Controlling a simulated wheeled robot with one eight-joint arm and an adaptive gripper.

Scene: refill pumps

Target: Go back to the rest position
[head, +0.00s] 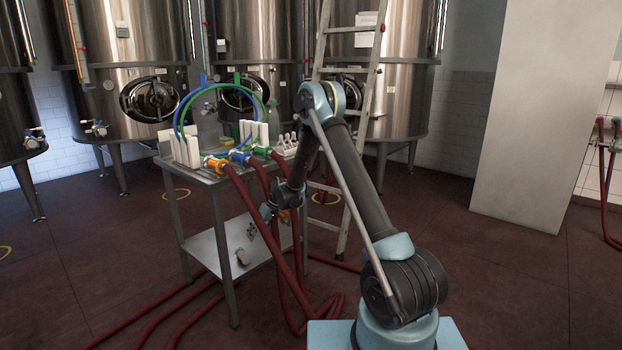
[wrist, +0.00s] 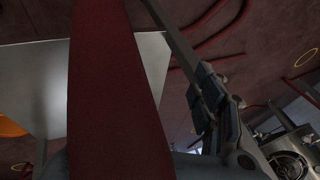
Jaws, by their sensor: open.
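My gripper (head: 267,212) hangs low at the front right of the steel table, beside the red hoses. It is small and partly hidden by my arm in the head view. In the wrist view part of my gripper (wrist: 212,100) shows at the right, its jaws open. A thick red hose (wrist: 115,90) runs very close to the wrist camera and covers much of its left half. I see nothing held between the jaws. My arm bends up from its base and down again toward the table.
The steel table (head: 200,175) carries blue and green hoses in white holders and coloured couplings. Red hoses (head: 287,270) hang from it and trail over the floor. A ladder (head: 345,190) stands behind my arm, before steel tanks (head: 240,60). Floor at the right is clear before a pale pillar (head: 545,120).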

